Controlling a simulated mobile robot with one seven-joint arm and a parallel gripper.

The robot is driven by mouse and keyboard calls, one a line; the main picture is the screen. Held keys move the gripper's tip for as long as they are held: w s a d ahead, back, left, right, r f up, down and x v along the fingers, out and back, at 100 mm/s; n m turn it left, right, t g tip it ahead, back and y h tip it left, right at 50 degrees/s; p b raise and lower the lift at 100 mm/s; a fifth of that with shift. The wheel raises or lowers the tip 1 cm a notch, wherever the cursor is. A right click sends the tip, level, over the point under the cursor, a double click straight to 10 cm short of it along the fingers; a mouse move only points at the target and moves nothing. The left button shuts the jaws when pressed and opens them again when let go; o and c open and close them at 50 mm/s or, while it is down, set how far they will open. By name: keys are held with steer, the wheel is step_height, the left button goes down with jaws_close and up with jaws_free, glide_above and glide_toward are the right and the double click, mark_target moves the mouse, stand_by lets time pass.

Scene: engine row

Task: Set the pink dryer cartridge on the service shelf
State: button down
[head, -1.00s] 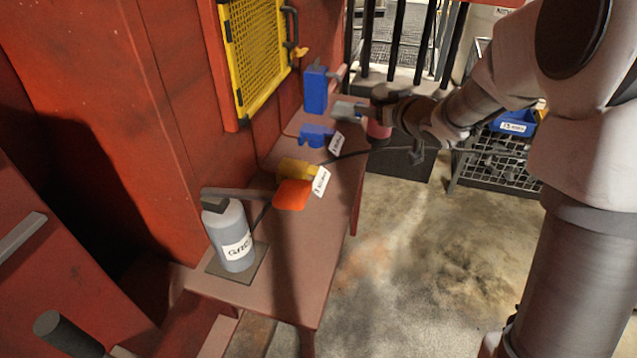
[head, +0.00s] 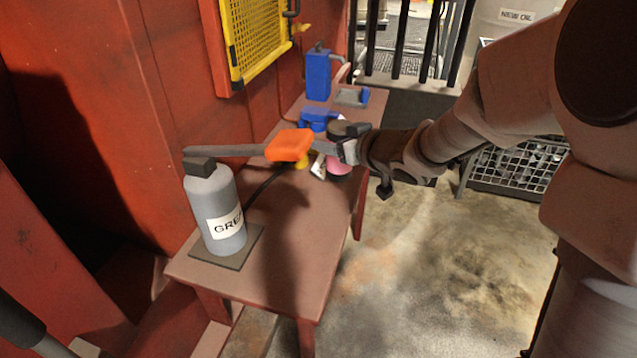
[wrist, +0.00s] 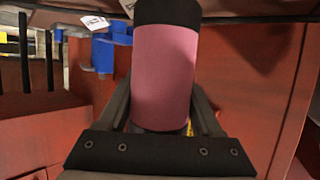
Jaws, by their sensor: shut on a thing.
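The pink dryer cartridge (head: 338,167) has a black end. My gripper (head: 346,148) is shut around its side in the head view. In the wrist view the pink cartridge body (wrist: 165,78) stands between the fingers of my gripper (wrist: 163,112). A long red-brown bench-like shelf (head: 262,275) runs along the red wall; I take it as the service shelf. The cartridge appears over its right edge in the head view. I cannot tell whether it touches the surface. My gripper hides part of it.
A grey GREASE bottle (head: 215,210) stands on the near end. A grey bar (head: 225,151) and orange piece (head: 290,145) lie between bottle and gripper in the picture. A blue can (head: 318,75) and blue part (head: 317,119) stand farther back.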

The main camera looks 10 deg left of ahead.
steer(key=shift+s+a+f+b, duration=0.45)
steer(key=shift+f+b, duration=0.2)
steer(key=shift+f, duration=0.4)
steer(key=shift+s+a+f+b, duration=0.35)
steer(key=shift+s+f+b, duration=0.25)
steer(key=shift+f, duration=0.45)
steer(key=shift+s+a+f+b, duration=0.45)
steer(key=shift+f+b, duration=0.2)
steer(key=shift+f, duration=0.4)
steer(key=shift+s, duration=0.1)
steer(key=shift+d+f, duration=0.1)
steer(key=shift+f, duration=0.05)
steer(key=shift+c, duration=0.3)
jaws_free()
